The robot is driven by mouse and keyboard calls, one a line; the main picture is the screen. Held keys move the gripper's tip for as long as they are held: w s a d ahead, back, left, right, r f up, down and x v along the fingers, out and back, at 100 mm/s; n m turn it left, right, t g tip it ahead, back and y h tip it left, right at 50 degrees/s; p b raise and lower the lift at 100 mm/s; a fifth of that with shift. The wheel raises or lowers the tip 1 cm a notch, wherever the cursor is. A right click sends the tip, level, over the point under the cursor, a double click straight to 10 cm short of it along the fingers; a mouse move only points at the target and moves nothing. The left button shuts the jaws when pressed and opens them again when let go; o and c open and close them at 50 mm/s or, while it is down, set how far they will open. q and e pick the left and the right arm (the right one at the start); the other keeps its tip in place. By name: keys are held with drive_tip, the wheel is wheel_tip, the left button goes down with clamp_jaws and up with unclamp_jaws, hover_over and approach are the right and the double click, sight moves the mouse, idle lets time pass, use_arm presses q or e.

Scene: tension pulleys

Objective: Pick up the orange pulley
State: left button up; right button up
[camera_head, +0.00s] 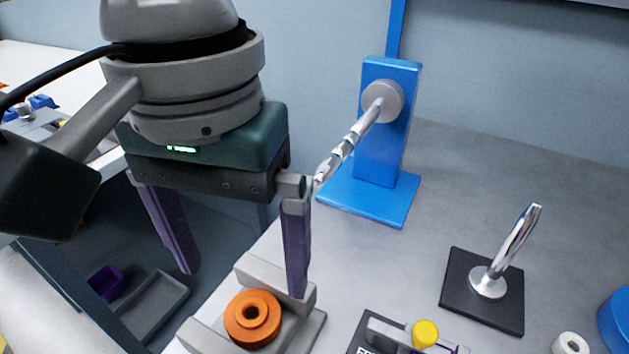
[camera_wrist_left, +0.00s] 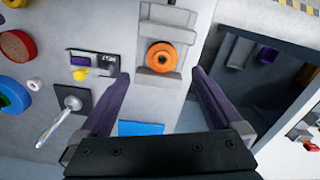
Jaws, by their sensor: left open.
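The orange pulley (camera_head: 252,319) is a round spool with a centre hole. It sits in a grey holder (camera_head: 300,338) near the front edge of the grey table. My left gripper (camera_head: 240,280) is open and empty, above and behind the pulley in the head view, its two purple fingers pointing down. In the left wrist view the pulley (camera_wrist_left: 162,57) lies ahead of the open fingers (camera_wrist_left: 160,80), roughly centred between them and apart from them. My right gripper is not in view.
A blue stand (camera_head: 388,130) with a twisted metal rod rises close to the left gripper. A black base with a bent chrome rod (camera_head: 510,240) stands to the right. A yellow-capped part (camera_head: 425,333) is right of the holder. A white ring (camera_head: 570,343) lies at bottom right.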

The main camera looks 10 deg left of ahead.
sight(248, 312)
use_arm(q)
drive_tip(key=f, duration=0.3)
drive_tip(key=shift+s+a+f, duration=0.15)
drive_tip(key=shift+s+a, duration=0.05)
drive_tip(key=shift+s, duration=0.1)
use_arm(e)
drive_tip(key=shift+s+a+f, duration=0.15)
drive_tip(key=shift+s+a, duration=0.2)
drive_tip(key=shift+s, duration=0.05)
use_arm(q)
wheel_tip(248, 312, down, 5)
drive_tip(key=shift+w+f, duration=0.1)
drive_tip(key=shift+w, duration=0.05)
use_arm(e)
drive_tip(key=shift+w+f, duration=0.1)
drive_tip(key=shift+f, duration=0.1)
use_arm(q)
drive_tip(key=shift+c, duration=0.2)
drive_tip(key=c, duration=1.4)
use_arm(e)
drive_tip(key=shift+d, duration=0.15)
use_arm(q)
drive_tip(key=shift+c, duration=0.2)
drive_tip(key=shift+r, duration=0.2)
